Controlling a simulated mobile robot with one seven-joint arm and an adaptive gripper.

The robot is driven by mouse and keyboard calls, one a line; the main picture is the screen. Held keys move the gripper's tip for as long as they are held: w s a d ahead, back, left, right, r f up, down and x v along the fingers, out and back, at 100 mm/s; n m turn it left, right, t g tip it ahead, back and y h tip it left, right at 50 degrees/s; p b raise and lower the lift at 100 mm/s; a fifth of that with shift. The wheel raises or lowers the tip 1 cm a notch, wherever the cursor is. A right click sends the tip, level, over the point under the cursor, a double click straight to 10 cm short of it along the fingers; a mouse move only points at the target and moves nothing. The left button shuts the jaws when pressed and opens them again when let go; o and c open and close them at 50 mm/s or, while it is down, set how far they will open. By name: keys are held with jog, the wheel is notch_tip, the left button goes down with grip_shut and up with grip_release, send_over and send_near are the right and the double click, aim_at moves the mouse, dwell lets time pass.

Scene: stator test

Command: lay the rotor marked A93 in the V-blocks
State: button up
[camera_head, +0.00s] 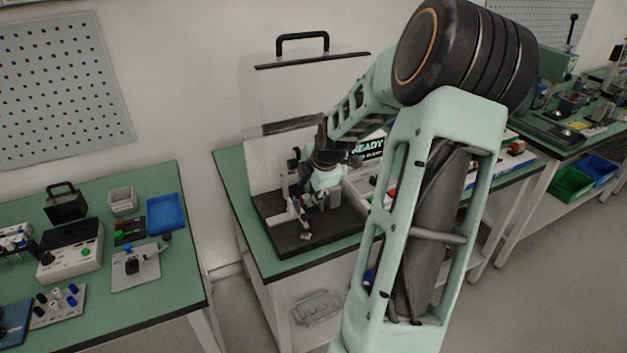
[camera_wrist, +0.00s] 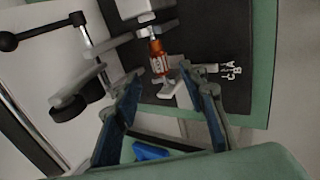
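A copper-orange rotor (camera_wrist: 158,58) with a white label shows in the wrist view. Its label is too small for me to read surely. It lies between grey supports on the black base plate (camera_wrist: 190,35), apparently in the V-blocks, though the contact is not clear. My gripper (camera_wrist: 161,77) is open, its two blue-padded fingers apart on either side of the rotor's near end, with nothing seen gripped between them. In the head view my gripper (camera_head: 325,180) is low over the black base plate (camera_head: 285,238) of the test fixture; there the rotor is hidden or too small to tell.
A clear guard with a black handle (camera_head: 302,38) stands raised behind the fixture. A READY display (camera_head: 367,147) is partly behind my arm. A black round-knobbed lever (camera_wrist: 8,41) and a dark roller (camera_wrist: 68,108) are left of my fingers. The left bench (camera_head: 180,270) holds instruments and trays.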

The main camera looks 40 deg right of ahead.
jog(key=d+v, duration=0.1)
jog(key=v, duration=0.6)
jog(key=shift+s+a+r, duration=0.25)
jog(key=shift+a+r, duration=0.1)
jog(key=shift+a, duration=0.2)
jog(key=shift+a, duration=0.1)
